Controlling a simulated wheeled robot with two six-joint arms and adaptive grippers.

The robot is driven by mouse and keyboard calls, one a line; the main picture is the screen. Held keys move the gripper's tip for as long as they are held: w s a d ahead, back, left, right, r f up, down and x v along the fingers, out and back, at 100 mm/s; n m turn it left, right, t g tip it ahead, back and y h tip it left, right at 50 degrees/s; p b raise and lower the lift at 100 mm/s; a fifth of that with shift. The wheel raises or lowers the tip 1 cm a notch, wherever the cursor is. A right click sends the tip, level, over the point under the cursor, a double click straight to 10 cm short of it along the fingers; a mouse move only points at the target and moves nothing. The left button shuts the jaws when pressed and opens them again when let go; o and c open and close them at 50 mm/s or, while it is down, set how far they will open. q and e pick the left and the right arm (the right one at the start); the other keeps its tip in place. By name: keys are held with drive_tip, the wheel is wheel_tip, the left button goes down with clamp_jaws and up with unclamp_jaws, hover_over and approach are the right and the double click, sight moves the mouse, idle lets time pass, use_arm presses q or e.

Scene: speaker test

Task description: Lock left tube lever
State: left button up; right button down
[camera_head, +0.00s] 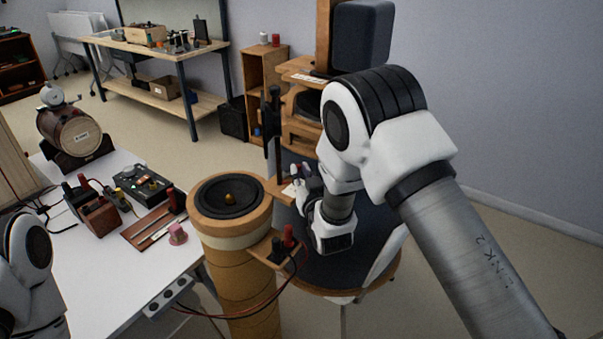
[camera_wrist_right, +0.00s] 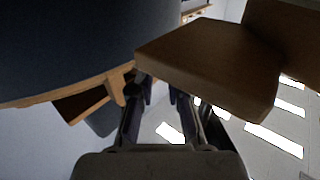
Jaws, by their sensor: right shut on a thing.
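A round wooden tube (camera_head: 245,285) stands upright at the middle of the head view, with a black speaker cone (camera_head: 230,197) in its top. A wooden piece (camera_head: 280,191) with a pale label juts from the tube's right side; I take it for the lever. My right gripper (camera_head: 299,183) is at its outer end. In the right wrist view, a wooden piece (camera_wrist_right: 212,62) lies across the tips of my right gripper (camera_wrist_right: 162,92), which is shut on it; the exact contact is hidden. My left arm shows at the lower left, its gripper out of view.
A dark round-topped stool (camera_head: 372,240) stands beneath my right arm. Red and black terminals (camera_head: 282,243) with wires sit on a tube bracket. A black upright post (camera_head: 273,130) rises behind the tube. The white table (camera_head: 110,270) at left holds several devices.

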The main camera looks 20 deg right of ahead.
drive_tip(key=shift+f, duration=0.2)
drive_tip(key=c, duration=1.8)
unclamp_jaws()
drive_tip(key=y, duration=0.1)
drive_tip(key=n+y+b, duration=0.1)
drive_tip(key=shift+w+d+n+y, duration=0.2)
drive_tip(key=shift+w+n+y, duration=0.05)
drive_tip(key=shift+n+y, duration=0.05)
drive_tip(key=shift+c, duration=0.2)
drive_tip(key=o, duration=0.5)
drive_tip(key=shift+w+a, duration=0.1)
drive_tip(key=shift+w, duration=0.05)
drive_tip(key=shift+a, duration=0.1)
drive_tip(key=shift+r, duration=0.1)
drive_tip(key=shift+s+d, duration=0.2)
drive_tip(key=shift+s, duration=0.4)
drive_tip(key=s, duration=0.7)
drive_tip(key=s+d, duration=0.1)
drive_tip(key=s, duration=0.2)
drive_tip(key=shift+s, duration=0.4)
